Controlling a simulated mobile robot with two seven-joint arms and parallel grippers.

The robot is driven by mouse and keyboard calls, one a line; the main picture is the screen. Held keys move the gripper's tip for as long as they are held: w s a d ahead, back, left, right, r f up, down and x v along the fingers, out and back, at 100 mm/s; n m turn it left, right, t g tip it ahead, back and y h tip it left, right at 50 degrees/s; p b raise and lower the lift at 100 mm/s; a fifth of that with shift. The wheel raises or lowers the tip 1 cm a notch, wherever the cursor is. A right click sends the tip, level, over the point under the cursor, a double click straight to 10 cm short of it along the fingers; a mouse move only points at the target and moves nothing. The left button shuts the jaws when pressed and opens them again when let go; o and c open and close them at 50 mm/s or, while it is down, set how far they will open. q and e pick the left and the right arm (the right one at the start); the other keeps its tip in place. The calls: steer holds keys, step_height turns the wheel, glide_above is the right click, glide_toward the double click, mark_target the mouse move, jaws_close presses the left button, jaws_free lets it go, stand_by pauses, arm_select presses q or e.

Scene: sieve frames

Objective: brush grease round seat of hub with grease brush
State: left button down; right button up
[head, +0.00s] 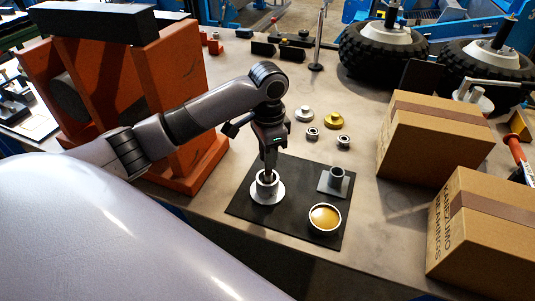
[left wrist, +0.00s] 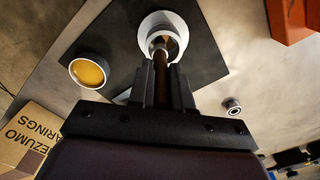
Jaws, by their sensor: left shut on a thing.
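The hub (head: 260,195), a pale metal flange with an upright hollow collar, stands on a black mat (head: 245,208). My left gripper (head: 268,160) is right above it, pointing down. In the left wrist view the gripper (left wrist: 163,85) is shut on the dark brown handle of the grease brush (left wrist: 162,65). The brush's lower end reaches into the opening of the hub (left wrist: 152,22); its bristles are mostly hidden by the collar. A round tin of amber grease (head: 325,217) sits at the mat's front right, and also shows in the left wrist view (left wrist: 89,71). My right gripper is out of view.
A grey block with an upright cup (head: 336,181) stands behind the tin. Small rings (head: 312,133) and a brass flange (head: 333,118) lie behind the mat. Cardboard boxes (head: 435,140) stand at right, an orange frame (head: 185,90) at left, wheels (head: 383,48) at the back.

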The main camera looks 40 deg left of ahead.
arm_select(q)
steer(key=shift+w, duration=0.2)
steer(key=shift+w+a, duration=0.1)
steer(key=shift+w, duration=0.1)
stand_by(0.3)
steer(key=shift+s+a, duration=0.1)
steer(key=shift+a, duration=0.35)
stand_by(0.4)
steer(key=shift+s+d, duration=0.15)
steer(key=shift+s, duration=0.3)
stand_by(0.6)
steer(key=shift+d, duration=0.2)
steer(key=shift+w, duration=0.3)
stand_by(0.5)
steer(key=shift+r, duration=3.5)
